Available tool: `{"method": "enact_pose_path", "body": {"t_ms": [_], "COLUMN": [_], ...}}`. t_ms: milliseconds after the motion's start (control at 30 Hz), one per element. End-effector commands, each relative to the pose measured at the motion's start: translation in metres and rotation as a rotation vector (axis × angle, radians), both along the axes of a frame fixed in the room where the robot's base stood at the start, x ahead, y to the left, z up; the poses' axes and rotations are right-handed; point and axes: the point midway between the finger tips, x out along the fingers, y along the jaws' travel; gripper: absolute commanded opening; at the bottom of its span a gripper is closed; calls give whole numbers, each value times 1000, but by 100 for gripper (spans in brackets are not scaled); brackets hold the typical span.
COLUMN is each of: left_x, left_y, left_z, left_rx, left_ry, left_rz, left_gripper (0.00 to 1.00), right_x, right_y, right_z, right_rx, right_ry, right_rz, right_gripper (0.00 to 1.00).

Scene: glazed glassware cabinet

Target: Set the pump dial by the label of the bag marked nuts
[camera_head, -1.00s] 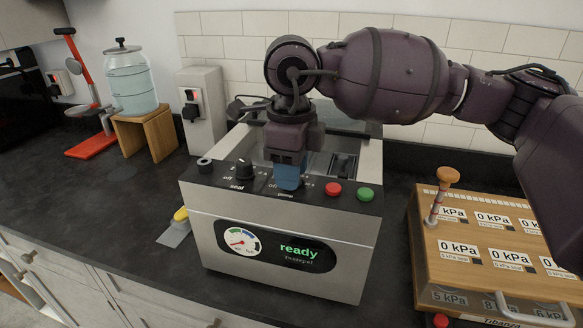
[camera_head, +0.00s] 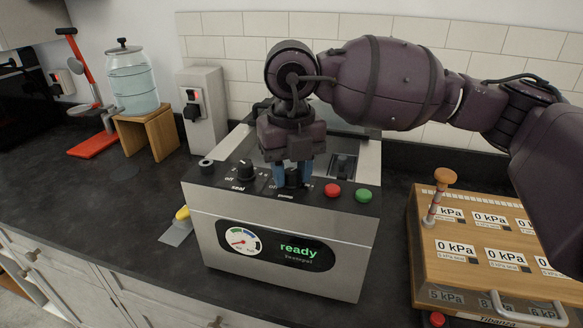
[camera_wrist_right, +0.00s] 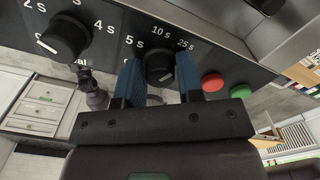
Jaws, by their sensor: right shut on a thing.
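The pump dial is a black knob (camera_head: 293,178) on the sloped front panel of the steel vacuum machine (camera_head: 215,245). It also shows in the right wrist view (camera_wrist_right: 160,68), with "10 s" and "25 s" printed around it. My right gripper (camera_head: 291,170) is shut on this dial, one blue finger on each side. The seal dial (camera_head: 244,169) is left of it and free; it shows in the wrist view too (camera_wrist_right: 64,37). The machine's display (camera_head: 298,250) reads "ready". The bag marked nuts is not in view. My left gripper is not in view.
A red button (camera_head: 332,190) and a green button (camera_head: 363,195) sit just right of the dial. A water jar (camera_head: 132,80) on a wooden stand is back left.

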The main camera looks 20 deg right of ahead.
Motion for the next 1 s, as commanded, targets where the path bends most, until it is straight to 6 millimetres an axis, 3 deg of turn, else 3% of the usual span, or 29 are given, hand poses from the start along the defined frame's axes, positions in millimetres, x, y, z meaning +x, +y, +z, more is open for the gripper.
{"method": "enact_pose_path", "body": {"t_ms": [600,1000], "left_x": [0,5], "left_y": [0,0], "left_z": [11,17], "left_rx": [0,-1], "left_ry": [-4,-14], "left_rz": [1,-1], "left_gripper": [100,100], "right_x": [1,1], "right_y": [0,0], "right_z": [3,3], "right_rx": [3,3], "right_ry": [-6,-5], "right_rz": [-581,-857], "right_gripper": [11,11]}}
